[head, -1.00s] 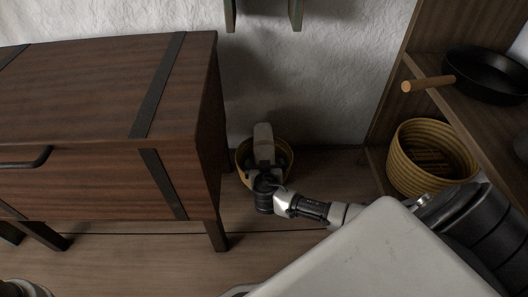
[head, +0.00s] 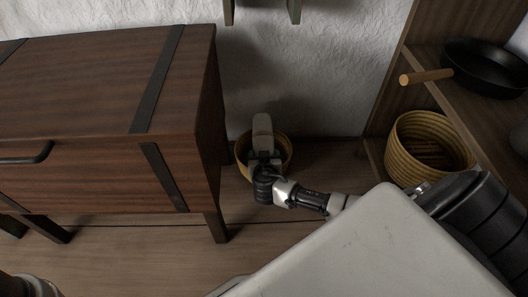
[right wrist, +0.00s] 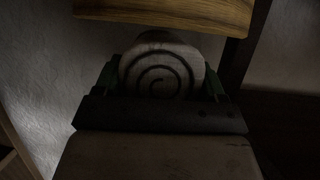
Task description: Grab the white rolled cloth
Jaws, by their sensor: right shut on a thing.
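The white rolled cloth (right wrist: 160,66) shows its spiral end in the dim right wrist view. It sits between the two fingers of my right gripper (right wrist: 159,82), which is shut on it. In the head view, my right arm reaches in from the right, and its gripper (head: 262,135) is over a woven basket (head: 243,163) on the floor. The fingers and the cloth are hidden there by the hand. My left gripper is not in view.
A dark wooden chest (head: 110,100) stands close left of the basket, and a white textured wall (head: 330,80) is behind. On the right, a wooden shelf unit (head: 455,95) holds a black pan (head: 485,75) and another woven basket (head: 400,150).

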